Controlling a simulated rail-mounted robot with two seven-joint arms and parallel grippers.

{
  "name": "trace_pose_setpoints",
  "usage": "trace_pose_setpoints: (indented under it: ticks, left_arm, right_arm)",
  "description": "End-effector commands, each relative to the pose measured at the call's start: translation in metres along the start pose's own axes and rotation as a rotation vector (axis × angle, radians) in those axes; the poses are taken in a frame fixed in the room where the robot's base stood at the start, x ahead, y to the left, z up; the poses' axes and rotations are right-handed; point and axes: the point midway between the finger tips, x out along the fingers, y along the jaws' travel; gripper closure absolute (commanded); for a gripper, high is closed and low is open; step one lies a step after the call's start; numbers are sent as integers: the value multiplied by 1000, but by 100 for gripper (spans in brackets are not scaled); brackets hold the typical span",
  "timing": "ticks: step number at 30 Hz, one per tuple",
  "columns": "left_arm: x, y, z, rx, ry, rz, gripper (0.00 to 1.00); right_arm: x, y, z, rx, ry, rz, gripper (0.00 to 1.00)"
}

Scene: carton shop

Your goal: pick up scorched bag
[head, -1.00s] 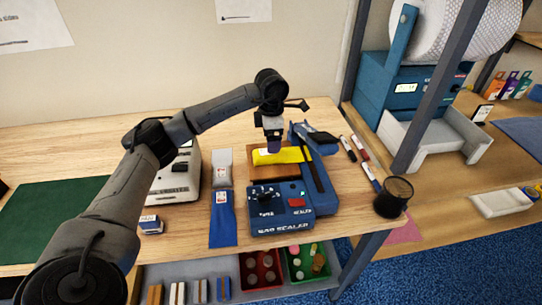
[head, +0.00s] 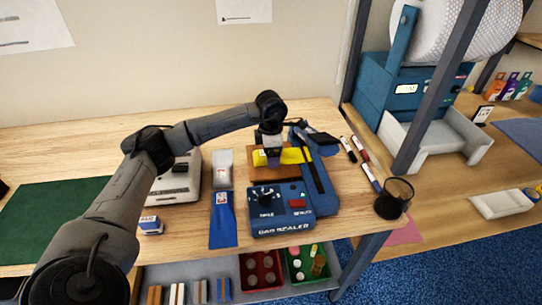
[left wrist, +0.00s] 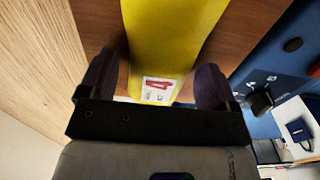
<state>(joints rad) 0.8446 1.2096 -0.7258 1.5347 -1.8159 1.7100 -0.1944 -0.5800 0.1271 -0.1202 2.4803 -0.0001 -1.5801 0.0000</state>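A yellow bag (head: 292,156) lies flat on a brown wooden block (head: 262,174) beside the blue bag sealer (head: 280,212). In the left wrist view the yellow bag (left wrist: 165,40) carries a white label with a red 4. My left gripper (head: 272,156) is over the bag's left part, pointing down. In the left wrist view its two dark fingers (left wrist: 158,82) stand apart on either side of the bag's labelled end, open. Whether they touch the bag is unclear. I see no clear scorch mark. My right gripper is not in view.
A grey bag (head: 222,166) and a blue bag (head: 223,228) lie left of the sealer. A light-coloured machine (head: 180,185) stands left of them. Pens (head: 360,148) and a dark cup (head: 392,198) are at the right. A green mat (head: 50,215) leaves free room at left.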

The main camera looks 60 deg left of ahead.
Motion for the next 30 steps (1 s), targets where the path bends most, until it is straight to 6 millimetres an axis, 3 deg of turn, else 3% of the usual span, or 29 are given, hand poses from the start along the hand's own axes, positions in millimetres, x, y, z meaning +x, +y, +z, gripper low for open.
trace_pose_setpoints:
  ticks: [2, 15, 30]
  left_arm:
    - [0, 0, 0, 0, 0, 0, 24]
    - [0, 0, 0, 0, 0, 0, 65]
    - [-12, 1, -4, -2, 1, 0, 66]
  right_arm:
    - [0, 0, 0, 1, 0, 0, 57]
    - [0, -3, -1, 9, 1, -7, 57]
    - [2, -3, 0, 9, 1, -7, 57]
